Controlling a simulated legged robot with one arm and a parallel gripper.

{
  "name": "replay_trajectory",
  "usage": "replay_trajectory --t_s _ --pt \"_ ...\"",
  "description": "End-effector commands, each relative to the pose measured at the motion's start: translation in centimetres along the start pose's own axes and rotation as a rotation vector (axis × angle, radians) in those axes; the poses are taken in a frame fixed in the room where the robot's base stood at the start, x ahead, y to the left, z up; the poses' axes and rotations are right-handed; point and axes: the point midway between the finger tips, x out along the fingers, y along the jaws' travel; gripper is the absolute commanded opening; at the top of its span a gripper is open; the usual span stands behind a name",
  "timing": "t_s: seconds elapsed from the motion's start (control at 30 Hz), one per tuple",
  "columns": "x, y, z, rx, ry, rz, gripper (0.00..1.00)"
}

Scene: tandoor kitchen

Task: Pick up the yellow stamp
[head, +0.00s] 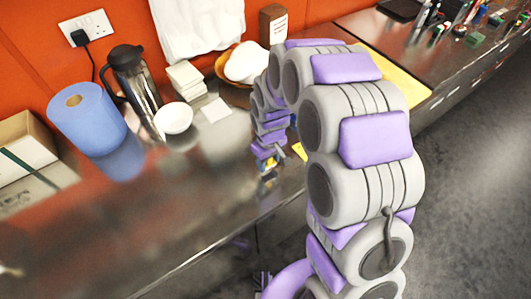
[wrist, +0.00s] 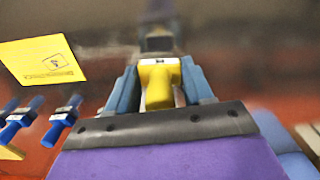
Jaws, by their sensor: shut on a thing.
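The yellow stamp (wrist: 158,88) is in the middle of the wrist view, between the two blue fingers of my gripper (wrist: 160,76). My gripper is shut on it, one finger at each side. A dark block shows at the stamp's far end. In the head view my gripper (head: 268,163) is small, near the counter's front edge, with a bit of yellow at it. My arm hides part of the counter there.
On the metal counter (head: 150,225) stand a blue paper roll (head: 88,118), a flask (head: 132,85) and a white bowl (head: 173,119). The counter's front left is mostly clear.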

Motion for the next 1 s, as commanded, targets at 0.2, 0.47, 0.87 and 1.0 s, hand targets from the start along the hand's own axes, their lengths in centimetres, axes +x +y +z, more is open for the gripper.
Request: replay_trajectory --t_s 0.2,0.47,0.87,1.0 --pt "-0.7 -1.6 4.3 0.000 -0.003 0.000 0.22" --pt "-1.0 -3.6 9.0 0.000 -0.004 -0.001 0.22" --pt "-1.2 -4.7 11.8 0.000 -0.001 0.000 0.22" --pt "-1.2 -4.8 11.9 0.000 -0.001 0.000 0.22"
